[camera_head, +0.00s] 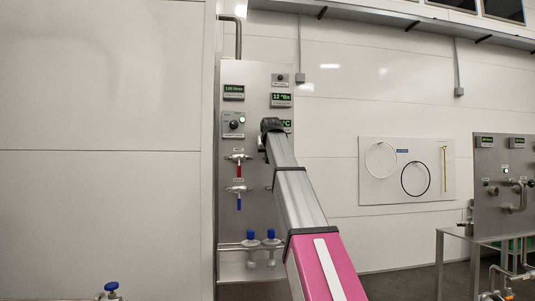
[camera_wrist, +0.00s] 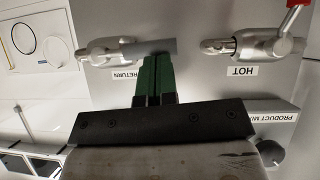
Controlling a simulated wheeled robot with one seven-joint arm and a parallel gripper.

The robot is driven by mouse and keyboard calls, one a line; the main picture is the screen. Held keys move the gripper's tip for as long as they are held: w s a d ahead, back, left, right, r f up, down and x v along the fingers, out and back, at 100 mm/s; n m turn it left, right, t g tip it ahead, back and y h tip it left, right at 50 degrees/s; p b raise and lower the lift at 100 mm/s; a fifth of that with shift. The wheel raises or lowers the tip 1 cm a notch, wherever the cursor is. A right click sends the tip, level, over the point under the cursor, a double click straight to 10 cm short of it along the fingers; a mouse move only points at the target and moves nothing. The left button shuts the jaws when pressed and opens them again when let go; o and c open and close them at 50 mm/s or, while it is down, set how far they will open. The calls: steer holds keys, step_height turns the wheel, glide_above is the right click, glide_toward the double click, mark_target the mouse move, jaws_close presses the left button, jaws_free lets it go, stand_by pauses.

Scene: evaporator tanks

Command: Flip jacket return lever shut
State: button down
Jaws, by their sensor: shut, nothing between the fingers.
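In the wrist view the jacket return valve (camera_wrist: 100,50) is a silver fitting on the panel, above an upside-down RETURN label (camera_wrist: 128,73). A grey lever (camera_wrist: 150,47) extends sideways from it, to the right in the picture, roughly level with the fitting. My gripper (camera_wrist: 156,62) has green fingers, shut together and empty. Their tips are at the lower edge of the grey lever; I cannot tell whether they touch it. In the head view my arm covers the return valve and the fingers.
The HOT valve (camera_wrist: 225,46) with a red lever (camera_wrist: 293,16) is close by on the right. In the head view red (camera_head: 239,170) and blue (camera_head: 239,202) levers hang down left of my arm. A knob (camera_wrist: 271,152) is low on the right in the wrist view.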

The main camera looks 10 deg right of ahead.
steer(key=shift+f, duration=0.25)
steer(key=d+f+n+t+h, duration=0.3)
steer(key=d+f+n+h, duration=0.1)
steer(key=f+n+h, duration=0.5)
steer(key=shift+n, duration=0.5)
stand_by(0.5)
steer(key=shift+d, duration=0.3)
stand_by(0.5)
